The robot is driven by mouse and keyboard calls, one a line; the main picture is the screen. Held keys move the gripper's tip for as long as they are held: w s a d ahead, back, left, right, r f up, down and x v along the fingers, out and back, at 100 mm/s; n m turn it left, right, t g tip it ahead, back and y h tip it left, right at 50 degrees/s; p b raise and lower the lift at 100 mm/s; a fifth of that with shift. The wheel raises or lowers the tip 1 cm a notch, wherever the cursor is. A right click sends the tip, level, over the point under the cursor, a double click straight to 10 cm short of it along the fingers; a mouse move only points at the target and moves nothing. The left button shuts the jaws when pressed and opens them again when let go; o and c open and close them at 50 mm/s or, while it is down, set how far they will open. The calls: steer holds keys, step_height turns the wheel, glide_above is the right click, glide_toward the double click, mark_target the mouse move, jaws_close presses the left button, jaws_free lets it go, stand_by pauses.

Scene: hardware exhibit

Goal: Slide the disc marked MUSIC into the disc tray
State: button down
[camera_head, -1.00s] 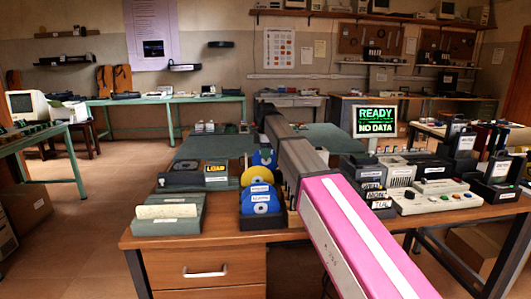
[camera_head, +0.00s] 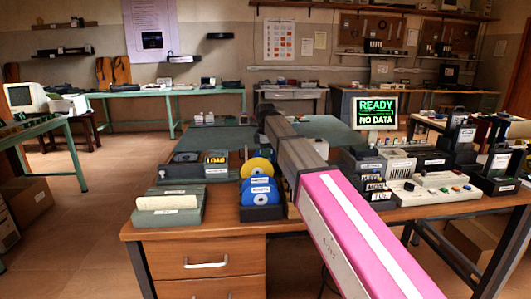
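A dark rack (camera_head: 262,213) on the wooden desk holds upright discs: a yellow disc (camera_head: 258,168) at the back and blue discs (camera_head: 259,190) in front. Their white labels are too small to read, so I cannot tell which is MUSIC. Left of the rack is a dark unit with a LOAD label (camera_head: 215,158); a dark round recess (camera_head: 187,157) on its top looks like the disc tray. My pink and grey arm reaches from lower right past the rack's right side. My gripper at its far end is hidden behind the arm, so its hold is not visible.
A grey-green box (camera_head: 168,218) with a cream top stands at the desk's front left. A monitor (camera_head: 376,111) reads READY and NO DATA. Several labelled devices (camera_head: 425,163) crowd the right of my arm. A green mat (camera_head: 222,138) lies clear behind the LOAD unit.

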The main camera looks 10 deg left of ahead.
stand_by(0.3)
steer(key=c, duration=1.3)
jaws_free()
steer(key=shift+r, duration=4)
